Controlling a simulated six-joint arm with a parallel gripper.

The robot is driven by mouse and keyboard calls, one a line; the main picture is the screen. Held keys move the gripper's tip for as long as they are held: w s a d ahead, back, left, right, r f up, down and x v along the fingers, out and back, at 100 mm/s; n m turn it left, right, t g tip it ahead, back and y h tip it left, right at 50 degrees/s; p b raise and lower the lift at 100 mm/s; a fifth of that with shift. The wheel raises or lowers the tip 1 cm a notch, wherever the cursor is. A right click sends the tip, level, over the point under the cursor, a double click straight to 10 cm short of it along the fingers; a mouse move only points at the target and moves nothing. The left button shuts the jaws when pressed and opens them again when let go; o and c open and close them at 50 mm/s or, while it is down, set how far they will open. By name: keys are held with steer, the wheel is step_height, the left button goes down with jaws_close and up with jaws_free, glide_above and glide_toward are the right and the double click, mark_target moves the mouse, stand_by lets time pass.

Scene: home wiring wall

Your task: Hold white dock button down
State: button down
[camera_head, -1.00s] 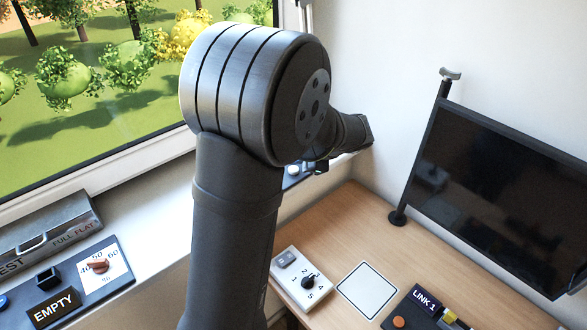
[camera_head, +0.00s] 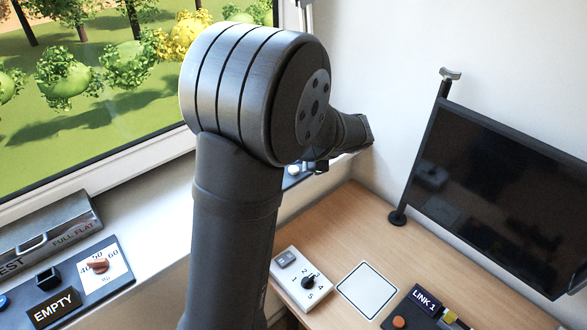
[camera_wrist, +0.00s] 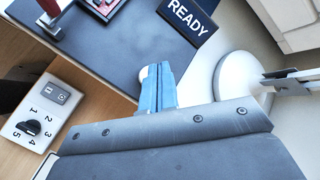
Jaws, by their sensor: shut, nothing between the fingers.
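In the wrist view my gripper (camera_wrist: 157,72) shows its blue fingers shut together and empty. A white round button (camera_wrist: 143,74) shows as a small sliver at the left side of the fingertips; the fingers hide the rest. I cannot tell whether the tips touch it or how far it is pressed. It sits by the edge of a dark dock panel (camera_wrist: 115,52) with a READY sign (camera_wrist: 188,17). In the head view a white button (camera_head: 293,170) shows on a dark panel behind my arm; my fingertips are hidden there.
A white round base (camera_wrist: 235,76) with a metal stem stands close right of the fingers. A white switch box with a black dial (camera_wrist: 31,127) lies on the wooden desk at left. A dark screen (camera_head: 490,190) stands at the right in the head view.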

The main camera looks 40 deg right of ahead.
steer(key=shift+f, duration=0.15)
stand_by(0.6)
steer(key=shift+f, duration=0.3)
steer(key=shift+f, duration=0.45)
stand_by(0.6)
steer(key=shift+r, duration=0.15)
stand_by(3.6)
steer(key=shift+r, duration=0.75)
steer(key=shift+r, duration=2.5)
